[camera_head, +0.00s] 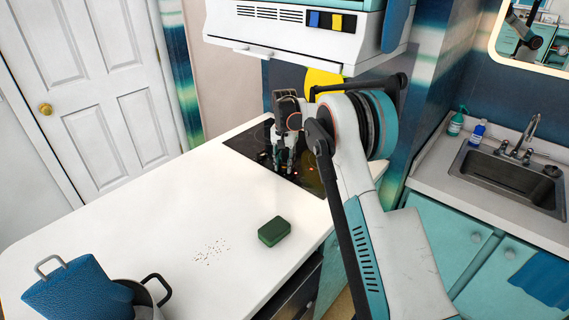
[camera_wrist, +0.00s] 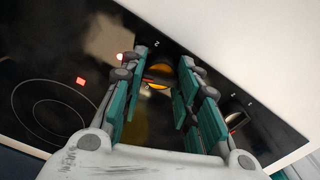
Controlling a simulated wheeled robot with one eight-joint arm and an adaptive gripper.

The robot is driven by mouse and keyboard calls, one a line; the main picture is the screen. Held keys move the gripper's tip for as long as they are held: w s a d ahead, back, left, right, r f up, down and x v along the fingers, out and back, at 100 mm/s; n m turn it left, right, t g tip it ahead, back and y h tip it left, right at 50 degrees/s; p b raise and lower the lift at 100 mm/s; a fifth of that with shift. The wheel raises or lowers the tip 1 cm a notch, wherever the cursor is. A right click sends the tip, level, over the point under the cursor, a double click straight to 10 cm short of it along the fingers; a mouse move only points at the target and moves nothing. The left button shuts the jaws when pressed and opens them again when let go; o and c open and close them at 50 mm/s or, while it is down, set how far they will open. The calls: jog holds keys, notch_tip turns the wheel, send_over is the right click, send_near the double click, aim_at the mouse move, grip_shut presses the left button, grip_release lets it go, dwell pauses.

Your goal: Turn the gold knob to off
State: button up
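The gold knob (camera_wrist: 159,70) sits on the black cooktop (camera_wrist: 70,60) near its edge in the wrist view. Small white marks are printed around it, too blurred to read surely. My gripper (camera_wrist: 163,58) points down at it with teal-padded fingers apart, one on each side of the knob. I cannot tell whether the fingers touch it. In the head view my gripper (camera_head: 284,158) is over the cooktop (camera_head: 240,145), and the gold knob cannot be made out there.
A dark, silvery knob (camera_wrist: 234,118) is right of my fingers. Red lights (camera_wrist: 81,81) glow on the cooktop. A green sponge (camera_head: 273,231), a pot (camera_head: 150,293) and a blue cloth item (camera_head: 78,293) are on the white counter (camera_head: 150,215). A range hood (camera_head: 290,38) hangs above.

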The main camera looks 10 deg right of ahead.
jog(key=shift+n, duration=0.3)
jog(key=n+p, duration=0.1)
jog(key=n, duration=0.8)
jog(key=shift+n, duration=0.4)
jog(key=shift+n+p, duration=0.35)
jog(key=shift+n, duration=1.45)
jog(key=o, duration=1.1)
